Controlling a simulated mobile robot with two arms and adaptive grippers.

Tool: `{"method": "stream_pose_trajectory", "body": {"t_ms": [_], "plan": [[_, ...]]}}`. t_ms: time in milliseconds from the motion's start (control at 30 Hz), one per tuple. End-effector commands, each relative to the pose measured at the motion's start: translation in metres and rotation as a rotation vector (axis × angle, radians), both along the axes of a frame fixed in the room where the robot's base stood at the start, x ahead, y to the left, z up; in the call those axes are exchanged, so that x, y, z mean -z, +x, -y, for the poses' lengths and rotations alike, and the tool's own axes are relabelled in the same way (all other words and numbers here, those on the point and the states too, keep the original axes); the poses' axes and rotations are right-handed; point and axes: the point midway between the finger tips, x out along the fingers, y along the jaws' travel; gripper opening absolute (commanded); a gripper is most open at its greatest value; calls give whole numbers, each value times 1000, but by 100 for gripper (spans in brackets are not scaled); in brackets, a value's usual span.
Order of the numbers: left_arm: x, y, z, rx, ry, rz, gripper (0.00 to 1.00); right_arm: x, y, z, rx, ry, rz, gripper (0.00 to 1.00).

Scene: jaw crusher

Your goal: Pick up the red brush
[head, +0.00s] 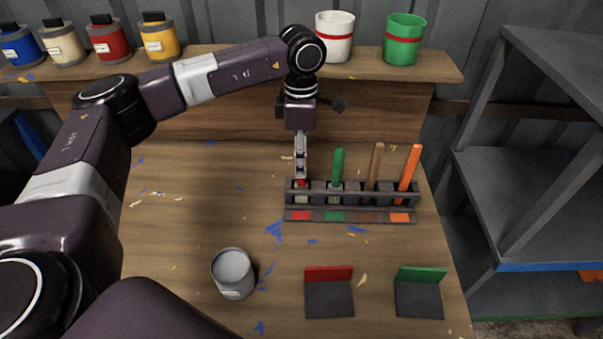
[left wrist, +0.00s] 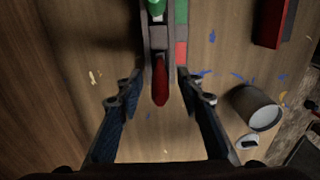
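The red brush (head: 301,183) stands in the leftmost slot of the dark brush rack (head: 352,214), above a red label. In the head view my left gripper hides most of its handle. In the left wrist view the red brush (left wrist: 160,82) shows between the two fingers with a gap on each side. My left gripper (head: 300,170) points down over the brush. It is open and holds nothing; the left wrist view also shows its spread fingers (left wrist: 158,84). My right gripper is not in view.
Green (head: 338,165), brown (head: 376,163) and orange (head: 409,167) brushes stand close to the right in the rack. A grey can (head: 233,273) and red (head: 329,292) and green (head: 419,292) holders stand nearer. Paint pots and cups line the back shelf. The table left of the rack is clear.

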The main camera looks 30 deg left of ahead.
Motion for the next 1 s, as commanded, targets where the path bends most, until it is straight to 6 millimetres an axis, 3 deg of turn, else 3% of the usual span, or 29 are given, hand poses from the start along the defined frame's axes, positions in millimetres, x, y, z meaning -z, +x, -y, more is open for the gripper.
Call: {"method": "stream_pose_trajectory", "body": {"t_ms": [133,367,667,1000], "plan": [[12,0,0,0,1,0,34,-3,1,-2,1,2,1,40],[13,0,0,0,0,1,33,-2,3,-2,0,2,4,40],[13,0,1,1,0,1,0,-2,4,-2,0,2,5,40],[12,0,1,1,0,1,0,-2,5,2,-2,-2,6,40]]}}
